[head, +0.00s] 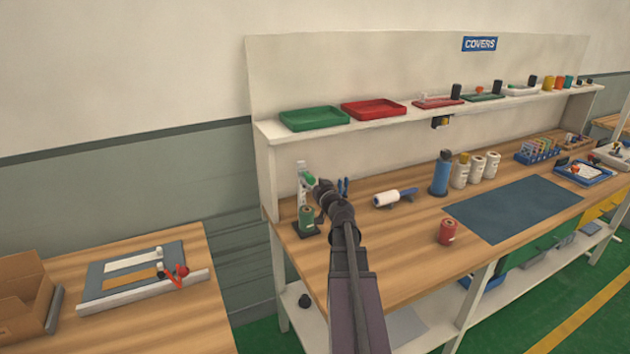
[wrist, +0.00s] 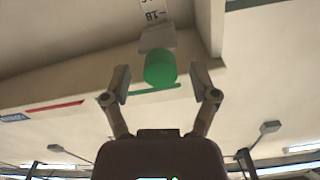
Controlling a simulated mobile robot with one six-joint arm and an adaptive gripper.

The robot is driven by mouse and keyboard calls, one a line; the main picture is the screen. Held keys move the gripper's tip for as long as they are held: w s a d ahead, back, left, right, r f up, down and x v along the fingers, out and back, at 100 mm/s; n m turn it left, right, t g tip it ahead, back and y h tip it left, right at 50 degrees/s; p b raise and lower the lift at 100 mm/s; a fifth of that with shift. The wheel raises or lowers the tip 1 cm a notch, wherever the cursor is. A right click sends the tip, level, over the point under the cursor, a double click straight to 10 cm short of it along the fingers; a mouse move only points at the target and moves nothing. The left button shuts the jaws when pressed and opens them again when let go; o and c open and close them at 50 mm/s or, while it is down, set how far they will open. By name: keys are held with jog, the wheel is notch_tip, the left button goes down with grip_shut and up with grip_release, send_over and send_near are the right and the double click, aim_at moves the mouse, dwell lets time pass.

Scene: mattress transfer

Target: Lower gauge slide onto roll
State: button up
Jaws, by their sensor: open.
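A height gauge (head: 301,190) with a white upright scale stands at the left end of the workbench. Its slide carries a green knob (head: 309,180). Below the slide, a green roll (head: 306,217) stands upright on a dark base (head: 306,231). My gripper (head: 321,186) is at the knob's right. In the wrist view, my open gripper (wrist: 161,84) has one finger on each side of the green knob (wrist: 160,68), with visible gaps. The pale slide block (wrist: 156,38) and part of the marked scale show behind it. The roll is not visible in the wrist view.
A white roll (head: 387,198) lies on a blue holder to the right. A red roll (head: 447,232), a blue bottle (head: 440,175) and a dark mat (head: 518,207) are farther along. A shelf with green (head: 314,118) and red (head: 373,109) trays runs above the gauge.

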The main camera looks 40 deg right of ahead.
jog(key=shift+w+d, duration=0.1)
jog(key=shift+w, duration=0.25)
grip_shut()
notch_tip(320, 180, down, 8)
jog(key=b, duration=0.8)
jog(key=shift+f, duration=0.15)
grip_release()
jog(key=shift+d, duration=0.1)
